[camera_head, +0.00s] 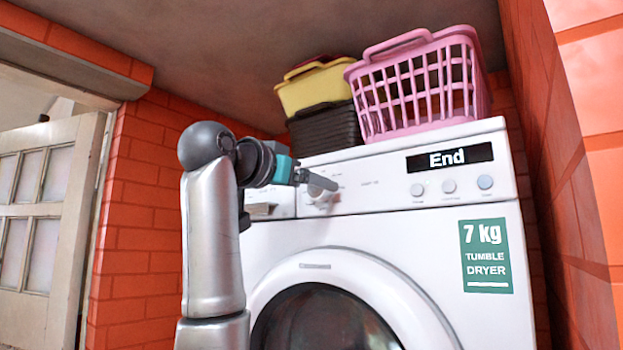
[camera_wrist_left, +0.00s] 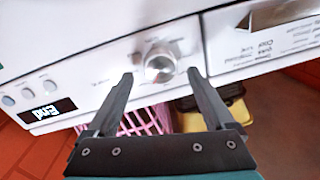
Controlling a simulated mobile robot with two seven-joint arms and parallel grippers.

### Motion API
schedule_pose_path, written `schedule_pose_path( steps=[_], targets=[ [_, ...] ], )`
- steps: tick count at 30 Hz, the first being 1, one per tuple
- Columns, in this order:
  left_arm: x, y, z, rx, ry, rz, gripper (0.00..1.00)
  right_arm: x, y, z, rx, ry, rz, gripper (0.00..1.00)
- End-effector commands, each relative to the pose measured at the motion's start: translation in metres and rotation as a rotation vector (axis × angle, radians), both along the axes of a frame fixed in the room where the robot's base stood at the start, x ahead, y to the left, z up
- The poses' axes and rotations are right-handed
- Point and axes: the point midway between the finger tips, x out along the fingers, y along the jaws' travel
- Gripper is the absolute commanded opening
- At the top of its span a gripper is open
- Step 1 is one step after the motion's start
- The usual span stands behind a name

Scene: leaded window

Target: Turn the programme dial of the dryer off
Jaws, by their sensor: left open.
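The dryer (camera_head: 390,230) is white, with a "7 kg tumble dryer" label and a display (camera_head: 449,159) that reads "End". Its programme dial (camera_head: 320,192) is a round silvery knob at the left of the control panel, partly hidden by my gripper. My left gripper (camera_head: 318,182) is at the panel, in front of the dial. In the left wrist view, the dial (camera_wrist_left: 160,65) shows between the two open fingertips, with a gap on each side, so they appear not to touch it. My right gripper is not in view.
A pink basket (camera_head: 420,85), a yellow basket (camera_head: 315,88) and a dark crate (camera_head: 324,127) stand on top of the dryer. Round buttons (camera_head: 449,186) sit below the display. Brick walls (camera_head: 555,150) flank the dryer. A paned door (camera_head: 45,215) is at the left.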

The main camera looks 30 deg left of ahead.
Motion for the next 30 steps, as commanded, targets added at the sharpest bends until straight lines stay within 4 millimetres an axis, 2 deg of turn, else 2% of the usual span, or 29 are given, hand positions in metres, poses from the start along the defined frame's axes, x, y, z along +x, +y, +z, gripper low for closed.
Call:
schedule_pose_path(
  steps=[5, 14, 30],
  targets=[
    [0.0131, 0.0001, -0.0001, 0.0, 0.001, 0.001, 0.87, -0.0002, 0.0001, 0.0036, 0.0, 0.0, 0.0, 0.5],
    [0.0147, 0.0, -0.0005, 0.0, 0.001, 0.001, 0.87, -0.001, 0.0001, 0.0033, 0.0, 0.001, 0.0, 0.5],
    [0.0142, 0.0001, -0.0002, 0.0, 0.0, 0.001, 0.26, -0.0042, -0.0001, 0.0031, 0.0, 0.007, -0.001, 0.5]
  ],
)
